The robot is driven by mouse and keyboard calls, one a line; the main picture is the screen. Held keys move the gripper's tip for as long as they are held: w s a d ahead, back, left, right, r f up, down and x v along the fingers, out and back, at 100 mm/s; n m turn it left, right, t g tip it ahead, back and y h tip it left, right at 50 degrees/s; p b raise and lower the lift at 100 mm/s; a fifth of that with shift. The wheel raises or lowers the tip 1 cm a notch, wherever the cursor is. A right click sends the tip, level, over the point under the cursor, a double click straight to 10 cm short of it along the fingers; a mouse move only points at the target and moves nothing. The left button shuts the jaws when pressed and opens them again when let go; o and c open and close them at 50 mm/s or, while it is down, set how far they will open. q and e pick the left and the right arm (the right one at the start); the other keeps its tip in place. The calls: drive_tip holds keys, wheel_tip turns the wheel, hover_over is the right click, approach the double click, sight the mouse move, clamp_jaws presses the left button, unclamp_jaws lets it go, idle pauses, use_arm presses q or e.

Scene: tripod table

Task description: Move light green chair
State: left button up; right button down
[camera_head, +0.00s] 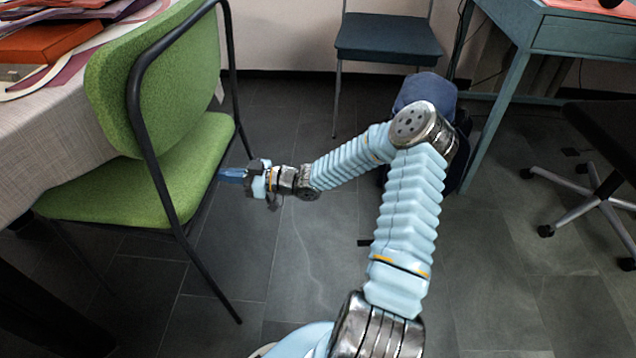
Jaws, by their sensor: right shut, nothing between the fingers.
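The light green chair (150,85) stands upright at the left, with a black tube frame and its seat partly under the table's edge. My right gripper (222,175) is shut and empty. Its fingers point left towards the side of the chair, close to the seat and the black frame. I cannot tell whether the fingertips touch the chair. My left gripper is not in view.
A cloth-covered table (60,130) with books stands at the left. A dark blue chair (388,38) is at the back, and a teal desk (580,38) at the right. An office chair's wheeled base (600,190) is at the right edge. The grey tiled floor (490,270) is clear at the lower right.

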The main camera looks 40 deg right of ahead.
drive_tip(key=shift+a, duration=0.1)
drive_tip(key=p+v, duration=0.2)
drive_tip(key=v, duration=0.8)
